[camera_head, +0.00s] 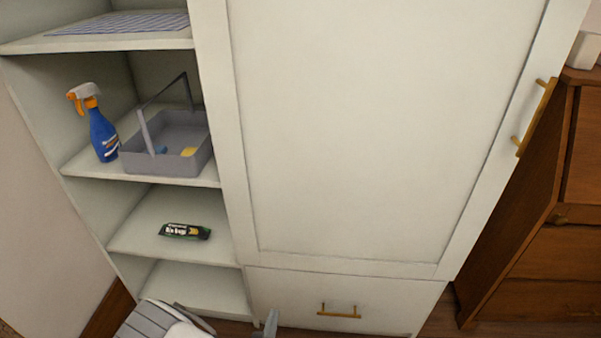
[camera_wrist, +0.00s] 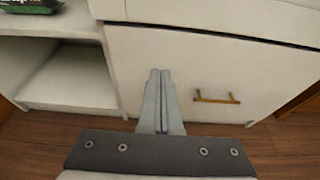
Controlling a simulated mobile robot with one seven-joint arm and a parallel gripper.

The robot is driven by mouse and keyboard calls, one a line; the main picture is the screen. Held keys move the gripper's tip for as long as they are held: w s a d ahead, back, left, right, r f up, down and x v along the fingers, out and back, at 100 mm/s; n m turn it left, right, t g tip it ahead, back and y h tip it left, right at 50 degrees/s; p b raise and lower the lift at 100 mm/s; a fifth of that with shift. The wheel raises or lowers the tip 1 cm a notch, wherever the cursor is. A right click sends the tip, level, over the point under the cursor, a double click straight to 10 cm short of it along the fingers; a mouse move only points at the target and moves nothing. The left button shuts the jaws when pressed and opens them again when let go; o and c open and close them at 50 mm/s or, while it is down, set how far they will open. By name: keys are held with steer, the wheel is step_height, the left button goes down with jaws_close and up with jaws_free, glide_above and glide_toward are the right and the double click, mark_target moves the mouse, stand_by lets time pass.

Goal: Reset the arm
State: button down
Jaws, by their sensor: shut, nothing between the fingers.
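My gripper (camera_wrist: 159,78) is shut and empty in the wrist view, its two fingers together in front of the white drawer front. In the head view only the tip of my gripper (camera_head: 271,322) shows at the bottom edge, left of the drawer's brass handle (camera_head: 338,311). The same handle shows to the right of the fingers in the wrist view (camera_wrist: 216,98). The fingers do not reach the handle.
A white wardrobe (camera_head: 345,120) has open shelves at left. They hold a blue spray bottle (camera_head: 103,132), a grey caddy (camera_head: 166,160) and a dark green package (camera_head: 185,231). A brown wooden cabinet (camera_head: 540,240) stands at right. Wood floor (camera_wrist: 285,150) lies below.

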steer(key=w+d+r+m+g+h, duration=0.1)
steer(key=w+d+r+m+h, duration=0.3)
steer(key=r, duration=0.4)
steer(key=w+d+r+m+g+h, duration=0.1)
steer(key=w+d+r+m+h, duration=0.1)
steer(key=d+r+m+h, duration=0.35)
steer(key=s+d+r+m+g, duration=0.2)
steer(key=d+r+m+g, duration=0.3)
steer(key=r, duration=0.4)
steer(key=s+d+r+m+g, duration=0.2)
steer(key=d+r+m+g, duration=0.2)
steer(key=d+r+m, duration=0.35)
steer(key=s+d+r+m+t+y, duration=0.2)
steer(key=s+r+m+y, duration=0.8)
steer(key=s+r+m, duration=0.5)
step_height(320, 180, up, 23)
steer(key=n+p, duration=0.1)
steer(key=p, duration=2)
steer(key=shift+s+d+f+n, duration=0.15)
steer(key=shift+s+f+n, duration=0.05)
steer(key=shift+n, duration=0.1)
